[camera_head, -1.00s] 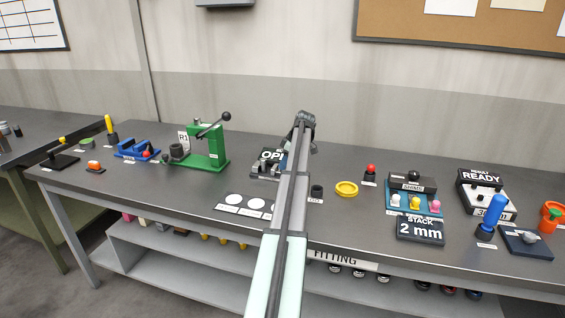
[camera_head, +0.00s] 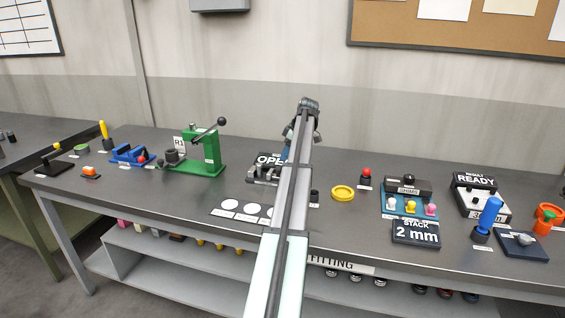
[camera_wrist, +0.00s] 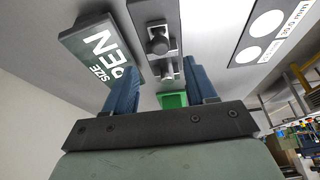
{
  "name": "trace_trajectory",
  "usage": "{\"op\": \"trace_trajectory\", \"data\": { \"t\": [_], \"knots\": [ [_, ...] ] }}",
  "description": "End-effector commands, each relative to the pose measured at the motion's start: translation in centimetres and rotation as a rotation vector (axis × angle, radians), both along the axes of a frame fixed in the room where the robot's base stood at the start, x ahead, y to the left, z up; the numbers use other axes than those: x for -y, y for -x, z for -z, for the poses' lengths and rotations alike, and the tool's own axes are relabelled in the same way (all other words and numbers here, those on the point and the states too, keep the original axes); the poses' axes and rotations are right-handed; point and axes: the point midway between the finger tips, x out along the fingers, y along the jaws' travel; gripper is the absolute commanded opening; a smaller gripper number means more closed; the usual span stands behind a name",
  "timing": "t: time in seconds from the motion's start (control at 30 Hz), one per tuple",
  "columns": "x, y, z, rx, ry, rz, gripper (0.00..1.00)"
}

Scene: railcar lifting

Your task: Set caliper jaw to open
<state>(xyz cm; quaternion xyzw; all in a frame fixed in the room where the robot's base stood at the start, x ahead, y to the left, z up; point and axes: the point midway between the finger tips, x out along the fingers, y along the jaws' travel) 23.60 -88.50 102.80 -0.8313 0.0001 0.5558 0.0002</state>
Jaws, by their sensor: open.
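The grey caliper fixture (camera_head: 263,174) stands near the middle of the bench, with a dark sign (camera_head: 270,158) behind it reading "OPE" before my arm covers the rest. My gripper (camera_head: 289,143) is above the bench beside the fixture, partly hidden by my arm. Its two blue fingers are apart and empty in the wrist view (camera_wrist: 162,80). The fixture appears beyond the fingertips, and I see no contact. The jaw's exact position is unclear.
A green press (camera_head: 207,150) with a lever stands left of the fixture. A card with white circles (camera_head: 240,210) lies in front. A yellow ring (camera_head: 343,192), a red-topped button (camera_head: 366,174) and a "STACK 2 mm" sign (camera_head: 416,233) are to the right.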

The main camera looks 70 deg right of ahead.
Motion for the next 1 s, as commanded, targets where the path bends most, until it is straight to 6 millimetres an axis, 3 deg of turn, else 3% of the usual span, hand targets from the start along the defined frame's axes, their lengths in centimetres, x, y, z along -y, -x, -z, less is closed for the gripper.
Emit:
{"op": "trace_trajectory", "data": {
  "t": [0.1,0.4,1.0],
  "knots": [
    [0.1,0.9,-2.2,0.000,0.002,0.001,0.56],
    [0.0,2.2,-5.3,0.000,0.000,0.000,0.56],
    [0.0,2.4,-5.8,0.000,0.000,0.000,0.56]
  ]
}}
